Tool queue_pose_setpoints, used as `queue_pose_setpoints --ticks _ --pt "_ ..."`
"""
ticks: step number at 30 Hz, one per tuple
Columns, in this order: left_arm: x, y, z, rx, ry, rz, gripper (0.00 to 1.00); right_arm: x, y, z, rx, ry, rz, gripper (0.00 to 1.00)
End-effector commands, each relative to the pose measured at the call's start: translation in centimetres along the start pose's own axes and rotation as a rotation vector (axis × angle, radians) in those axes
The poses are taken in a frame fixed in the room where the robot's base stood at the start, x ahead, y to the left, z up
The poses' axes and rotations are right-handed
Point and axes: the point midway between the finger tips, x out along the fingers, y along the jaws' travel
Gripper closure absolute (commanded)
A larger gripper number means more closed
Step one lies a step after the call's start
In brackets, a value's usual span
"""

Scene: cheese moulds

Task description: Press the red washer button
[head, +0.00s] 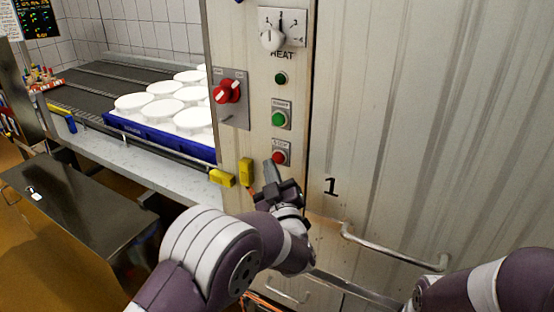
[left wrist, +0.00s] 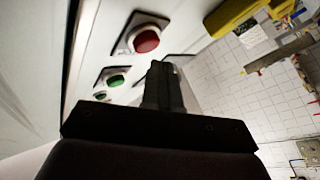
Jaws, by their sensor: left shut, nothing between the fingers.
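The red button (head: 279,157) is the lowest control in the column on the washer's narrow front panel. My left gripper (head: 269,167) is shut and empty, its fingertips pointing up just below and left of the red button in the head view. In the left wrist view the red button (left wrist: 146,40) stands out from its plate, close to the closed fingertips (left wrist: 162,68). I cannot tell whether they touch. A green button (head: 279,119) is above the red one and also shows in the left wrist view (left wrist: 115,81). My right gripper is out of view.
A red rotary switch (head: 227,91) and a heat dial (head: 271,38) are higher on the panel. A yellow block (head: 246,171) sits left of my gripper. A door handle (head: 390,250) juts out at right. A blue crate (head: 165,138) of white moulds stands on the conveyor.

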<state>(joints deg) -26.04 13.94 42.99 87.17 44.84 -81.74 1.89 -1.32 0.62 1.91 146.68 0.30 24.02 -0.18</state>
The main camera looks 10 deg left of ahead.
Motion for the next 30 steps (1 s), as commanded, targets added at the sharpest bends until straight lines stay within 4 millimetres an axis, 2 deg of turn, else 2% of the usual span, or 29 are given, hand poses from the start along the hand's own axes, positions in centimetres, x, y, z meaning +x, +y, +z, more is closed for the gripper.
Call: queue_pose_setpoints --ticks 5,18,30 --pt "-0.4 -0.3 -0.3 0.000 0.000 0.000 1.00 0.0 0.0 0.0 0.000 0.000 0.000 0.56" --pt "-3.3 -2.4 -2.4 0.001 0.000 0.000 1.00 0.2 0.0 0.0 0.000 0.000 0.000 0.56" --pt "-3.5 -2.5 -2.5 0.000 0.000 0.000 1.00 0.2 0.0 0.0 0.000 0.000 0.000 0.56"
